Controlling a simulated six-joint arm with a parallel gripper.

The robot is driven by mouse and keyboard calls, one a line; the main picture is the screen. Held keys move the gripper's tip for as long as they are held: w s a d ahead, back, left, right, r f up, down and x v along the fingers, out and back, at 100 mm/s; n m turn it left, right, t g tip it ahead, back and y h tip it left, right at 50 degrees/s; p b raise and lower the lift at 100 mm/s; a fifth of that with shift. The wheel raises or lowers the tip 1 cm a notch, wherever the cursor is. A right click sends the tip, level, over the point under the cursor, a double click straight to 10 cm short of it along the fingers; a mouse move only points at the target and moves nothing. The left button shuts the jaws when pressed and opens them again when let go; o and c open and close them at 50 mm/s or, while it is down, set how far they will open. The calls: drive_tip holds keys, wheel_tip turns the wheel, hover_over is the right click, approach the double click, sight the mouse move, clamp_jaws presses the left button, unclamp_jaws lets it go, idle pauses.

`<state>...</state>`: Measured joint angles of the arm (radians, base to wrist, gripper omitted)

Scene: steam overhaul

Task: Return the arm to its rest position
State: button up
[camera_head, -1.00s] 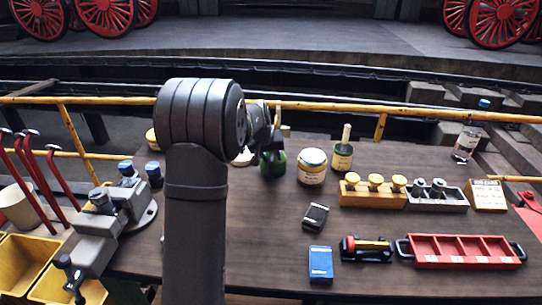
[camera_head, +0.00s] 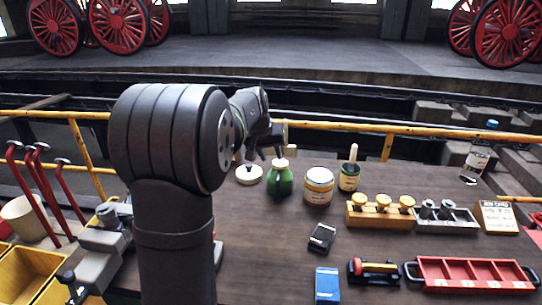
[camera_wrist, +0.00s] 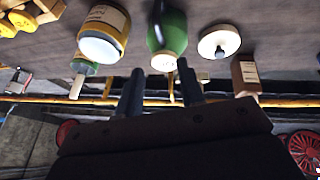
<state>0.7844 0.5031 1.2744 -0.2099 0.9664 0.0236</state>
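My arm rises at the left of the workbench in the head view, with its wrist bent over toward the back. My gripper (camera_head: 264,150) is partly hidden behind my own arm there. In the wrist view my gripper (camera_wrist: 160,88) shows two dark fingers spread apart with nothing held between them.
A red tray (camera_head: 470,276) and yellow-knobbed block (camera_head: 380,216) lie right. A yellow rail (camera_head: 430,131) runs behind the bench.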

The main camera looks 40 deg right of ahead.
sight(278, 176)
drive_tip(key=shift+f, duration=0.1)
drive_tip(key=x, duration=1.2)
drive_tip(key=shift+d+f, duration=0.1)
drive_tip(key=shift+f, duration=0.15)
wheel_tip(278, 176, up, 3)
drive_tip(key=shift+r, duration=0.7)
